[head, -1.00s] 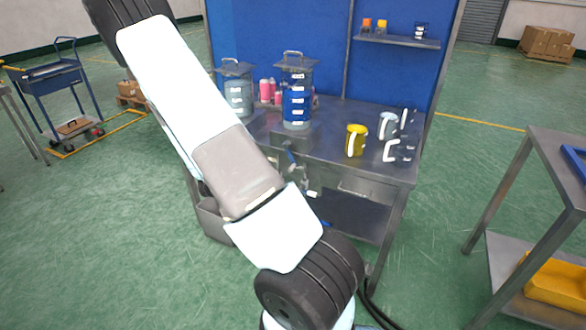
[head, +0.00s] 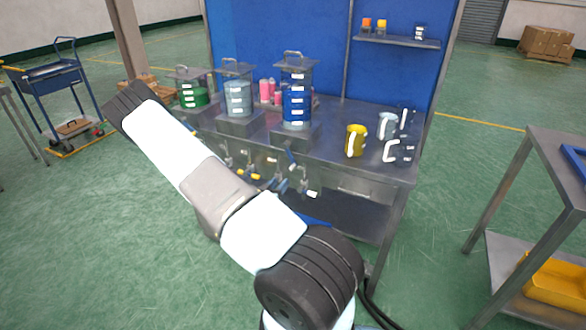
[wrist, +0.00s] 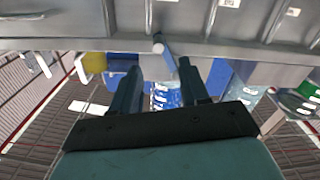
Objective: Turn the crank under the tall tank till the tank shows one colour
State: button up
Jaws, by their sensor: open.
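The tall tank (head: 296,103) stands on the bench, blue with white labels up its front and a paler band near its base. Part of the blue tank (wrist: 165,95) shows between the fingers. In the head view I cannot make out my gripper.
A pale grey-blue tank (head: 238,99) and a shorter green tank (head: 194,97) stand left of the tall one. Several taps with yellow or white handles hang at the bench front. A yellow mug (head: 356,140) and other mugs stand right. A steel cart (head: 560,150) is at far right.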

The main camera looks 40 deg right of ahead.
aim_at(289, 171)
jog(key=x, duration=1.2)
jog(key=shift+s, duration=0.1)
jog(key=shift+a, duration=0.1)
jog(key=shift+c, duration=0.3)
grip_shut()
